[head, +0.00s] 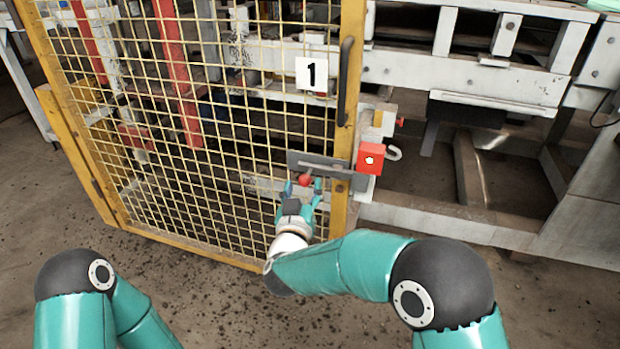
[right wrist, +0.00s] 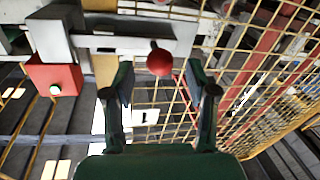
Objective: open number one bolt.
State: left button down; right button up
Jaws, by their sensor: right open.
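The number one bolt (head: 330,168) is a grey metal slide bolt on the yellow mesh gate (head: 215,130), below a white plate marked 1 (head: 311,74). Its red ball knob (head: 304,179) hangs near the bolt's left part. My right gripper (head: 304,188) is at the knob, its fingers open to either side of it. In the right wrist view, the red knob (right wrist: 160,62) is just beyond and between the open fingertips (right wrist: 157,80). Contact is not visible. My left arm shows at the lower left, but its gripper is out of view.
Grey machine frames stand behind the mesh. Bare floor (head: 200,300) lies in front.

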jog(key=shift+w+d, duration=0.15)
jog(key=shift+w, duration=1.3)
jog(key=shift+c, duration=0.2)
grip_shut()
